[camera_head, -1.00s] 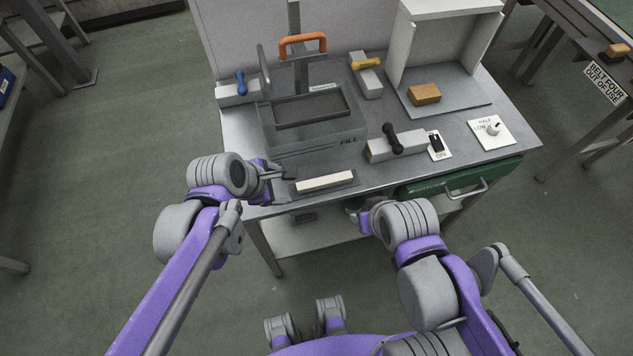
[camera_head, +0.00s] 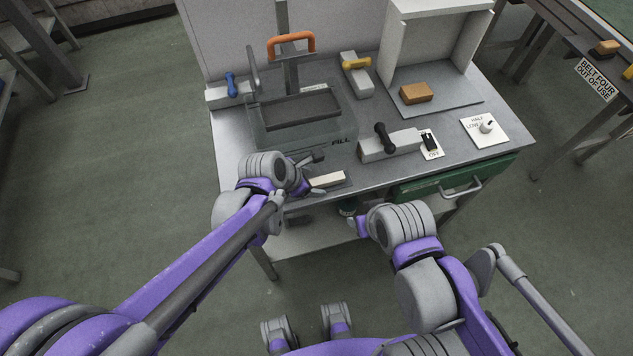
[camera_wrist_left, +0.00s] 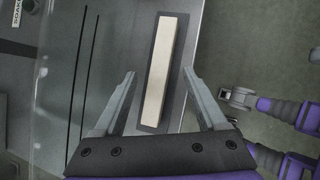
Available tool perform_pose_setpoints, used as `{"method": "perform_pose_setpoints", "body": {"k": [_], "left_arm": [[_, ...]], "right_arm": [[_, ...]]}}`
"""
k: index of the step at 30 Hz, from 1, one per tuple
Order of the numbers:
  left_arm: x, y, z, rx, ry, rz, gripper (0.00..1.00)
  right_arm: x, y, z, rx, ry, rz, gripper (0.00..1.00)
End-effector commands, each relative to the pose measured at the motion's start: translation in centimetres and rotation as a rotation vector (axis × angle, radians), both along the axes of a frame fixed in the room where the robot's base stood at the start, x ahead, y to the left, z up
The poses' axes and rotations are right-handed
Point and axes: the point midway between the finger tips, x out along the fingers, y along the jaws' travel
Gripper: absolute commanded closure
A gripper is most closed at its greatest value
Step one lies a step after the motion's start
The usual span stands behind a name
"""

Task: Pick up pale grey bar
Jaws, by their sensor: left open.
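The pale grey bar (camera_head: 327,180) is a long, cream-coloured block lying on a dark flat strip near the table's front edge. In the head view my left wrist hides its left end. In the left wrist view the whole bar (camera_wrist_left: 160,70) shows on the dark strip (camera_wrist_left: 152,127), running away from the gripper. My left gripper (camera_head: 316,170) is over the bar's left part. In the wrist view its fingers (camera_wrist_left: 160,82) are open, one on each side of the bar with gaps, and hold nothing. My right gripper (camera_head: 357,222) is low in front of the table; its fingers are unclear.
A grey block with a black handle (camera_head: 390,145) is to the right. A green drawer (camera_head: 450,183) is under the table's front edge.

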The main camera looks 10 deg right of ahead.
Motion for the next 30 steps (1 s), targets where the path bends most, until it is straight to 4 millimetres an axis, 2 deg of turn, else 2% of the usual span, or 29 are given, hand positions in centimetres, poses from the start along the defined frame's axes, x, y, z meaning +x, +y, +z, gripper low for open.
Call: {"method": "perform_pose_setpoints", "body": {"k": [4, 12, 24, 30], "left_arm": [[0.4, -0.74, -1.35, 0.0, 0.0, 0.0, 0.26], [0.46, -0.81, -1.52, 0.001, 0.0, 0.0, 0.26], [0.45, -0.8, -1.5, 0.001, 0.0, 0.0, 0.98], [0.45, -0.79, -1.51, 0.001, 0.0, -0.001, 1.0]], "right_arm": [[-0.04, 0.0, -0.19, 0.0, 0.001, 0.0, 0.5], [-0.04, 0.0, -0.17, 0.0, 0.001, 0.0, 0.5], [-0.04, 0.0, -0.17, 0.0, 0.001, 0.0, 0.5], [-0.04, 0.0, -0.17, 0.0, 0.001, 0.0, 0.5]]}}
